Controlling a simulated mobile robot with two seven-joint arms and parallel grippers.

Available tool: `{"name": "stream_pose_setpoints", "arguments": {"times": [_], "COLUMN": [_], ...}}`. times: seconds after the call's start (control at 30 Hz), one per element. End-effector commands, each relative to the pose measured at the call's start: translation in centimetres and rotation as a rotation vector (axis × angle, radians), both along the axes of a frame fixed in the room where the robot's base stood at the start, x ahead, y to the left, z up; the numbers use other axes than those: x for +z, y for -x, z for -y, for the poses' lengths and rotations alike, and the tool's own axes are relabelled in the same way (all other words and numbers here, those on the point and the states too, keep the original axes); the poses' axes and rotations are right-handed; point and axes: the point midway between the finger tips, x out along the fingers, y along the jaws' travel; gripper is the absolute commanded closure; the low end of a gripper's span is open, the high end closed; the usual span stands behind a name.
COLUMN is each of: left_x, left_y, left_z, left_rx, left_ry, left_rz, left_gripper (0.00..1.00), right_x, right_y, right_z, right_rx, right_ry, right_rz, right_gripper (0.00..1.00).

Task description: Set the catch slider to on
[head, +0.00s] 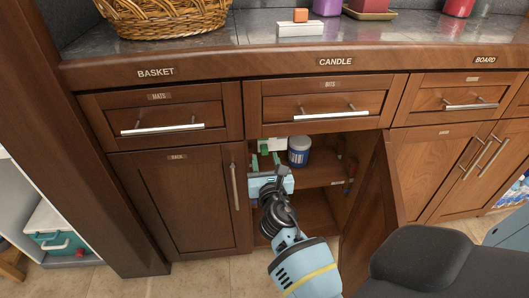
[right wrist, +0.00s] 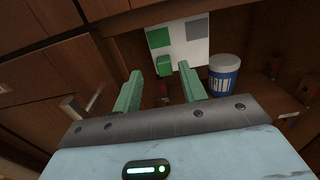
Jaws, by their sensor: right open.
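Inside the open cabinet is a white panel with a green square and a grey square, which looks like the catch slider (right wrist: 178,48); it shows only partly in the head view (head: 271,146). A small green block (right wrist: 163,65), perhaps its knob, sits at the panel's lower left, below the green square. I cannot tell which side is on. My right gripper (head: 265,160) reaches into the cabinet opening. In the right wrist view its green fingers are spread open and empty, with the green block showing between their tips; contact cannot be seen. My left gripper is not in view.
A white and blue tub (head: 299,151) stands on the cabinet shelf, right of the panel. The open cabinet door (head: 382,190) is right of my arm. Drawers marked MATS (head: 160,118) and BOX (head: 325,102) are closed above. Small reddish-brown pieces (right wrist: 274,64) lie deeper right.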

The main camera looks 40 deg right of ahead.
Motion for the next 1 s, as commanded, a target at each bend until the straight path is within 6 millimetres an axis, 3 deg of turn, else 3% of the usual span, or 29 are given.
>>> {"name": "stream_pose_setpoints", "arguments": {"times": [0.3,1.0], "left_x": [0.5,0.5], "left_y": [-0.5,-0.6], "left_z": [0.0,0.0], "left_rx": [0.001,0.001], "left_ry": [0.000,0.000], "left_rz": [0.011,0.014], "left_gripper": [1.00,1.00], "right_x": [0.0,0.0], "right_y": [2.9,3.1], "right_z": [-1.8,-2.0], "right_rx": [0.000,0.001], "right_ry": [-0.001,0.000], "right_rz": [0.001,0.000], "right_gripper": [0.58,0.58]}}
